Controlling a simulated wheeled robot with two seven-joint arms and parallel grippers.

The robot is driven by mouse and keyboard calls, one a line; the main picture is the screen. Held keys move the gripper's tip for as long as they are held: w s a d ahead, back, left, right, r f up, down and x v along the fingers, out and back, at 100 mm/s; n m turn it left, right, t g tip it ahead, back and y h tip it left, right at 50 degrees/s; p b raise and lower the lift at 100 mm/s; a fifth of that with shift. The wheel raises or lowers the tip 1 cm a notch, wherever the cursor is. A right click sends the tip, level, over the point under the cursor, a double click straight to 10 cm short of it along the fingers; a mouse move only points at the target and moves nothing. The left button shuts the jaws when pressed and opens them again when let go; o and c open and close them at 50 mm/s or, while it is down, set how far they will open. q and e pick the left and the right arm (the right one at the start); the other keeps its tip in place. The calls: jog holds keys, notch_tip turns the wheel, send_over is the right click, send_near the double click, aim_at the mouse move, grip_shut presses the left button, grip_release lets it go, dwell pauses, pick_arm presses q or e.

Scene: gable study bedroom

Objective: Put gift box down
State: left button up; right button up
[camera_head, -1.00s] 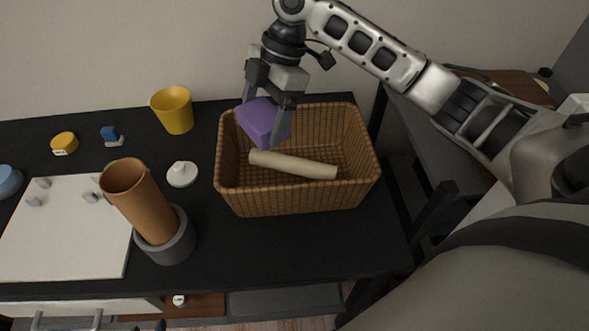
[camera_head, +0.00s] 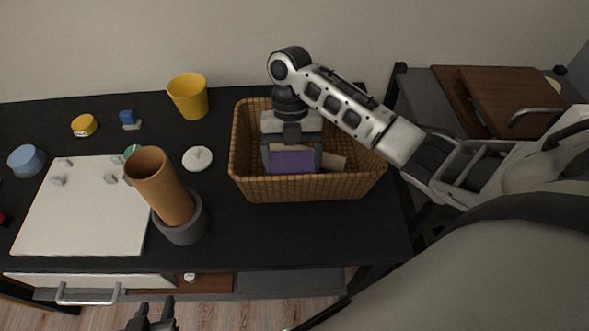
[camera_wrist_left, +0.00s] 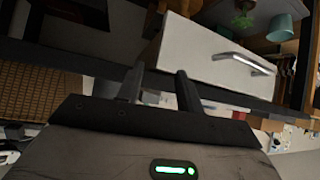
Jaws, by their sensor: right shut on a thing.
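The purple gift box (camera_head: 291,161) is down inside the wicker basket (camera_head: 303,189) on the black desk, below its rim. My right gripper (camera_head: 292,158) reaches into the basket from above and is shut on the gift box, a finger on each side. A beige roll (camera_head: 333,161) lies in the basket, partly hidden behind the gripper and box. Whether the box touches the basket floor cannot be told. My left gripper (camera_head: 152,322) is low in front of the desk. In the left wrist view its two fingers (camera_wrist_left: 157,84) stand apart with nothing between them.
Left of the basket stand a white lidded object (camera_head: 197,158), a yellow cup (camera_head: 188,96) and a brown tube in a grey holder (camera_head: 182,232). A white board (camera_head: 85,215) lies further left. A drawer handle (camera_head: 88,297) juts from the desk front.

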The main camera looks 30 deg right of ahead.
aim_at(291, 171)
notch_tip(291, 171, down, 3)
jog(key=shift+w+a+f, duration=0.1)
jog(key=shift+a+f, duration=0.05)
jog(key=shift+f, duration=0.6)
jog(key=shift+f, duration=0.1)
jog(key=o, duration=1)
jog(key=shift+w+d+r, duration=0.1)
jog(key=shift+d+r, duration=0.15)
jog(key=shift+r, duration=0.1)
jog(key=v, duration=1.1)
jog(key=shift+r, duration=0.2)
